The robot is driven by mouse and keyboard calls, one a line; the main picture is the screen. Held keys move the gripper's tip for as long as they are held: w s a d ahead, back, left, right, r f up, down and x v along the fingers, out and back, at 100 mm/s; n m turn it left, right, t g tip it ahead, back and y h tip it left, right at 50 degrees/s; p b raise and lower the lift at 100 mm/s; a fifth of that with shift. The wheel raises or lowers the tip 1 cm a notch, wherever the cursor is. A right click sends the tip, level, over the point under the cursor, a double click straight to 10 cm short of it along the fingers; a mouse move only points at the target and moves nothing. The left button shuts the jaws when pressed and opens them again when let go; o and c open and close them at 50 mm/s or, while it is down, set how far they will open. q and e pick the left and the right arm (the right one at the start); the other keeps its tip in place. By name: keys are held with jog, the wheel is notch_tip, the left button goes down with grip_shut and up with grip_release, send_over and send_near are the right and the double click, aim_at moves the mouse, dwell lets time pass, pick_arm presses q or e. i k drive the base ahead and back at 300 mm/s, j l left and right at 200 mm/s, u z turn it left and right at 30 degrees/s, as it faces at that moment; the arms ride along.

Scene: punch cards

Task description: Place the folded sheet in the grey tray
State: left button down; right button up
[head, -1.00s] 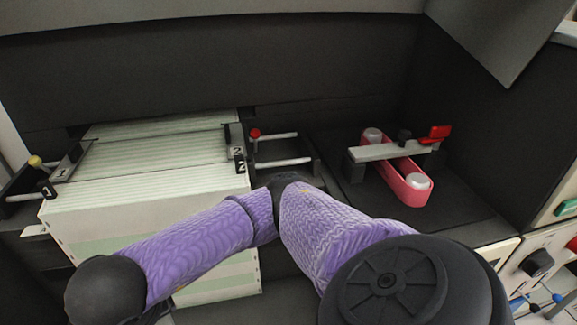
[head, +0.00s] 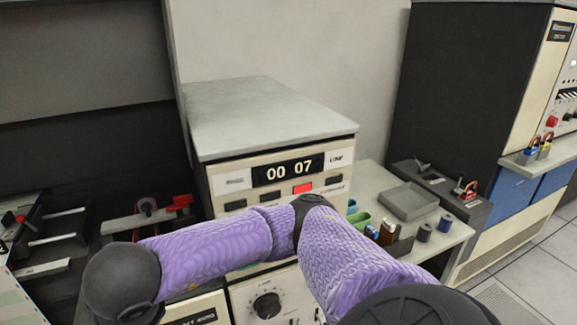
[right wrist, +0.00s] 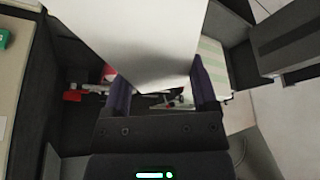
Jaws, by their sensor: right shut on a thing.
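The grey tray (head: 408,201) is a shallow open box on a pale side table at the right of the head view. It looks empty. In the right wrist view my right gripper (right wrist: 162,78) is shut on the folded sheet (right wrist: 135,35), a plain pale grey-white piece that reaches from between the fingers to the top edge of the picture. The sheet does not show in the head view. There my right arm crosses the lower middle, left of the tray, and its gripper cannot be seen. My left gripper is in neither view.
A beige cabinet (head: 265,115) with a counter reading 00 07 stands left of the tray. Small spools and coloured items (head: 385,232) sit in front of the tray. A dark block with a red padlock (head: 467,190) is at its right. A tall black cabinet (head: 460,80) stands behind.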

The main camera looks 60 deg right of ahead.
aim_at(412, 201)
jog(key=k+l, duration=0.15)
jog(key=l, duration=0.25)
jog(key=k+l+z, duration=0.15)
jog(key=l, duration=0.25)
jog(key=k+l, duration=0.15)
jog(key=l, duration=0.25)
jog(key=k+l+z, duration=0.15)
jog(key=l, duration=0.25)
jog(key=k+l, duration=0.1)
jog(key=l, duration=0.35)
jog(key=k+l+z, duration=0.15)
jog(key=l, duration=0.25)
jog(key=i+l+z, duration=0.1)
jog(key=l, duration=0.3)
jog(key=i+l, duration=0.25)
jog(key=i+l+z, duration=0.15)
jog(key=l, duration=0.35)
jog(key=i+l+z, duration=0.1)
jog(key=l, duration=0.25)
jog(key=i, duration=0.1)
